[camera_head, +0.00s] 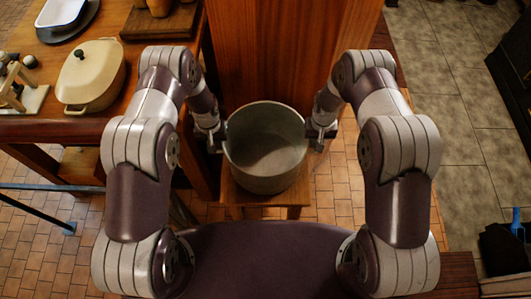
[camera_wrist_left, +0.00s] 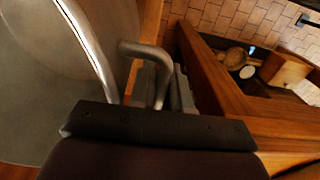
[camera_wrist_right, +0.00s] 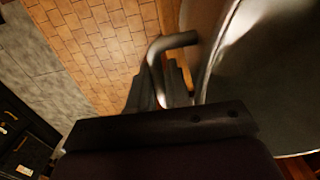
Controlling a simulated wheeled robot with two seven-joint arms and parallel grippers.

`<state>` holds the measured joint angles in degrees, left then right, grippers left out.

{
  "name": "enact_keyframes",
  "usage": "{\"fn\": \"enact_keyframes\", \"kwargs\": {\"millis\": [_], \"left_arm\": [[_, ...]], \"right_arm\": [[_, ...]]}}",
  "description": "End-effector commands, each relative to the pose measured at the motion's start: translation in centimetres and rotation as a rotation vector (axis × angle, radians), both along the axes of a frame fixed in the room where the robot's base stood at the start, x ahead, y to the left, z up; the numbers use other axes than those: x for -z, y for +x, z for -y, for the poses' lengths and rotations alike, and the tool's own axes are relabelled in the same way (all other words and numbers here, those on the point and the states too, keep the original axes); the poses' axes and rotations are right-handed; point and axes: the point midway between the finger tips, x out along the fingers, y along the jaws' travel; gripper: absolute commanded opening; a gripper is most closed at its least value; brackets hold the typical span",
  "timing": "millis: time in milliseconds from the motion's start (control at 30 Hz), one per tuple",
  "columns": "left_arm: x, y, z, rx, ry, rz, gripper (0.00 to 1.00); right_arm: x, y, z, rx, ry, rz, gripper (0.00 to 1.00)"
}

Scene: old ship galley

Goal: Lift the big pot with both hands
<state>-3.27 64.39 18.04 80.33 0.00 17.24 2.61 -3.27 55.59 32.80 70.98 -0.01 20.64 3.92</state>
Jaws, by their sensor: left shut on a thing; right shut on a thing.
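The big pot (camera_head: 264,172) is a round, open, grey metal pot, empty inside, in the middle of the head view. It appears upright, over a small wooden stool (camera_head: 240,197); I cannot tell whether it touches the stool. My left gripper (camera_head: 218,138) is shut on the pot's left handle, a bent metal bar that shows in the left wrist view (camera_wrist_left: 150,55). My right gripper (camera_head: 318,133) is shut on the opposite handle, which shows in the right wrist view (camera_wrist_right: 170,45). The pot's rim (camera_wrist_left: 88,40) is beside the left fingers.
A wooden counter (camera_head: 75,128) at the left holds a lidded cream casserole (camera_head: 92,75), a white dish (camera_head: 62,12) and a cutting board (camera_head: 160,22). A wooden panel (camera_head: 285,55) stands right behind the pot. Tiled floor (camera_head: 345,190) is open to the right of the stool.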

Motion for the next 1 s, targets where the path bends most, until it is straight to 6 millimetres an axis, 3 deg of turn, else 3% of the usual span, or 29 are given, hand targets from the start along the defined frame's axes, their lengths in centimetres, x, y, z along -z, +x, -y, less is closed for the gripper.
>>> {"fn": "enact_keyframes", "kwargs": {"millis": [367, 567, 767, 1000], "left_arm": [[-0.1, 0.1, 0.0, 0.000, 0.000, 0.003, 0.00], [-1.3, 0.1, 0.0, 0.000, 0.000, 0.003, 0.00], [-4.6, 0.1, 0.0, 0.000, 0.000, 0.002, 0.00], [-10.2, 0.1, 0.0, 0.000, 0.000, 0.002, 0.00]], "right_arm": [[-0.1, 0.1, 0.0, 0.000, 0.000, 0.003, 0.00], [-1.3, 0.1, 0.0, 0.000, 0.000, 0.003, 0.00], [-4.6, 0.1, 0.0, 0.000, 0.000, 0.003, 0.00], [-10.2, 0.1, 0.0, 0.000, 0.000, 0.002, 0.00]]}}
